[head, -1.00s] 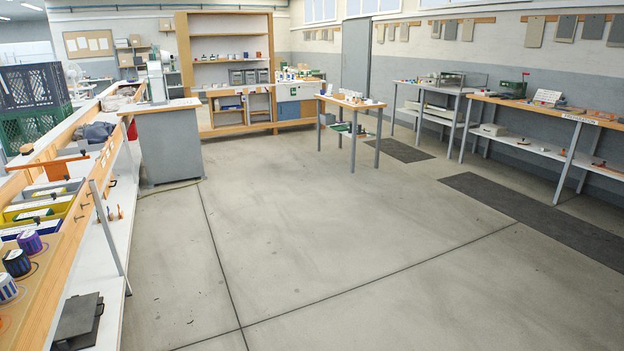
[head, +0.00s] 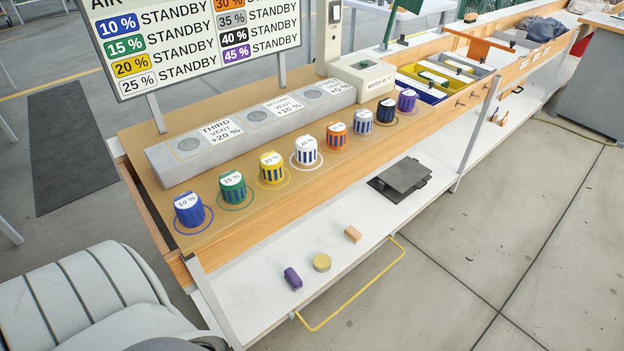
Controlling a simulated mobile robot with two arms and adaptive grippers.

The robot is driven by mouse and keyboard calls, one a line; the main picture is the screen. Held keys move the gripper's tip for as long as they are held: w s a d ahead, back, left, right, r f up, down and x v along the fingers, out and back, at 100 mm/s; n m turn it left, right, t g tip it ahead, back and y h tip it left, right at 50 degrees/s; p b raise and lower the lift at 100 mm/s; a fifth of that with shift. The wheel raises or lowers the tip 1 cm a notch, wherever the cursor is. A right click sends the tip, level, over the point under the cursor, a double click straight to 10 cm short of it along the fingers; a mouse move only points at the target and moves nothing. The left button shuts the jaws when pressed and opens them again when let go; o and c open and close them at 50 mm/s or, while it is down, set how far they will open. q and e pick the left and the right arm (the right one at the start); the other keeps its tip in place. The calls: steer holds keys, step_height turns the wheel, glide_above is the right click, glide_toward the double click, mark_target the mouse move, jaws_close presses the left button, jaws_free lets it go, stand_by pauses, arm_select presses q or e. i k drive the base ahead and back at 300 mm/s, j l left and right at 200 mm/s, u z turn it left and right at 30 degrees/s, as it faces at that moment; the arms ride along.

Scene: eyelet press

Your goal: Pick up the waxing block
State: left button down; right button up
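On the white lower shelf lie three small things: a tan block (head: 353,234), a round yellow disc (head: 321,262) and a purple block (head: 292,278). No label marks any of them as the waxing block; the tan block and the purple block are both block-shaped. They lie apart from each other, and nothing covers them. Neither of my grippers shows in the head view.
Above the shelf, a wooden bench (head: 240,214) carries a row of striped colored knobs with percentages and a grey vent strip (head: 250,125). A dark plate (head: 402,178) lies farther along the shelf. A yellow rail (head: 355,298) sticks out in front. The floor at right is clear.

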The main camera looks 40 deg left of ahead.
mark_target(352, 234)
steer(key=i+l+u, duration=0.2)
steer(key=u, duration=0.25)
steer(key=i+l+u, duration=0.2)
steer(key=u, duration=0.3)
steer(key=i+l+u, duration=0.1)
steer(key=l+u, duration=0.35)
steer(key=i+l+u, duration=0.1)
steer(key=l+u, duration=0.25)
steer(key=u, duration=0.15)
